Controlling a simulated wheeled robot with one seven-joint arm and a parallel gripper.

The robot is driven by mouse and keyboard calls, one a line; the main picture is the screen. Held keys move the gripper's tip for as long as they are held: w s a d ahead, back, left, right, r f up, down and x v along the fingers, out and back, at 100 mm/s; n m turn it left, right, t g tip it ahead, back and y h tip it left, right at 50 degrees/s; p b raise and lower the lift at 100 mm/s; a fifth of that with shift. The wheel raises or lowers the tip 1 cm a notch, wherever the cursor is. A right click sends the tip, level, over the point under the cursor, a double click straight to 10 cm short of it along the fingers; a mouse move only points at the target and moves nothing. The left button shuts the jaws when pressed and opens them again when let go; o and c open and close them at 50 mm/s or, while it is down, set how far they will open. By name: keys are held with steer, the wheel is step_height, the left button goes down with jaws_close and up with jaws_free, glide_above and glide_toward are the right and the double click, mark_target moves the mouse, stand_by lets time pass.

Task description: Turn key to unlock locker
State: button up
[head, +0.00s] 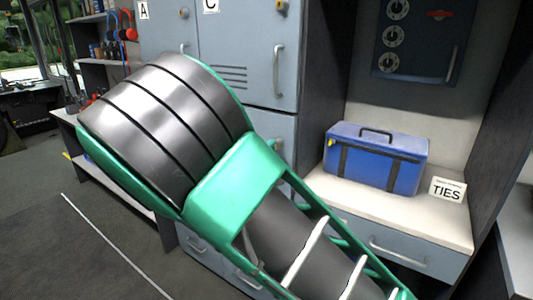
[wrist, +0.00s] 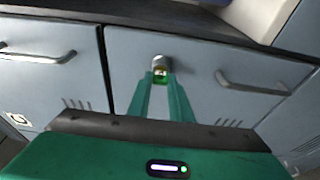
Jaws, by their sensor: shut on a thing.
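In the wrist view my gripper (wrist: 160,84) reaches to a round silver lock (wrist: 160,61) on a grey-blue locker door (wrist: 125,65). Its two green fingers are shut on a small yellowish key (wrist: 160,73) at the lock's face. Most of the key is hidden between the fingertips, so its turn angle cannot be told. The locker door looks closed. In the head view, lockers with an A label (head: 143,10) and a C label (head: 211,5) stand behind my large green and grey arm. The arm hides my gripper and the key there.
A locker handle (wrist: 250,82) lies right of the lock, and another handle (wrist: 38,55) lies left. In the head view a blue case (head: 375,160) and a TIES sign (head: 447,190) stand on a bench to the right. Shelves (head: 103,62) stand at the left.

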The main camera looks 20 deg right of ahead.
steer(key=shift+m+t, duration=0.3)
steer(key=shift+m, duration=1.5)
steer(key=shift+m+h, duration=0.8)
steer(key=shift+m, duration=1.2)
steer(key=m+h, duration=0.1)
steer(key=m, duration=0.3)
